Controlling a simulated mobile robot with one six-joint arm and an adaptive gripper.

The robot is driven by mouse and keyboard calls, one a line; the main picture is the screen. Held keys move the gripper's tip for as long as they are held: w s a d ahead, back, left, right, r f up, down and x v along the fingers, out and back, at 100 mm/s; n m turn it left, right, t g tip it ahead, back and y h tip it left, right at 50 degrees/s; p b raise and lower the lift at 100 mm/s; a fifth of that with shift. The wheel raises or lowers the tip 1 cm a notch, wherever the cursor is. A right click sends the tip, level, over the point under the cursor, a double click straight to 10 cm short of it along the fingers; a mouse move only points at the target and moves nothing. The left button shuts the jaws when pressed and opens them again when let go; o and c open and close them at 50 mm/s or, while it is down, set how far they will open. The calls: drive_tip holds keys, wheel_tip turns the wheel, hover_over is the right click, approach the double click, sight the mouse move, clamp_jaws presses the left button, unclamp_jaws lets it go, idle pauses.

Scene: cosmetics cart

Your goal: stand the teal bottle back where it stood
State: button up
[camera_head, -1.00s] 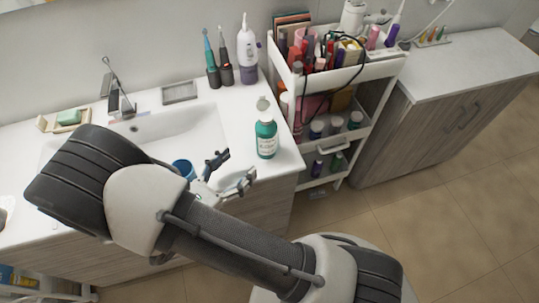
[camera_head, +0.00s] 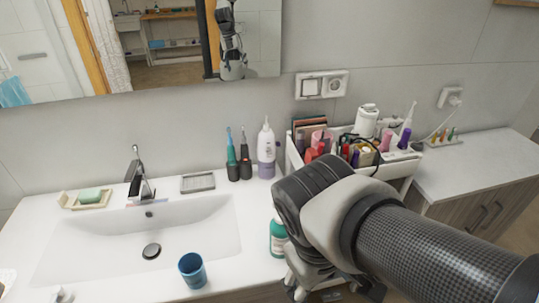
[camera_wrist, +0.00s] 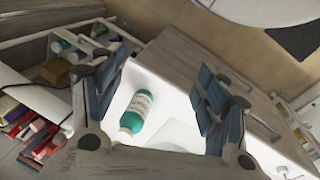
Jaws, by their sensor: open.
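The teal bottle (camera_head: 278,238), with a white label, stands upright on the white counter to the right of the sink. My arm hides part of it in the head view. My gripper (camera_wrist: 162,62) is open and empty, with a finger on each side of the picture. In the head view the gripper is largely hidden under my arm, at the right of the bottle.
A blue cup (camera_head: 192,270) stands in front of the sink (camera_head: 110,240). Toothbrushes (camera_head: 238,160) and a white-and-purple bottle (camera_head: 266,150) stand at the back. A loaded cart (camera_head: 400,168) stands right of the counter. The counter around the teal bottle looks clear.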

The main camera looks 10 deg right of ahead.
drive_tip(key=r+m+t, duration=0.1)
drive_tip(key=r+m+t+y, duration=0.1)
drive_tip(key=a+r+m+t+y, duration=0.1)
drive_tip(key=shift+s+r+t, duration=0.3)
drive_tip(key=shift+r+t, duration=0.1)
drive_tip(key=shift+c, duration=0.3)
idle(1.8)
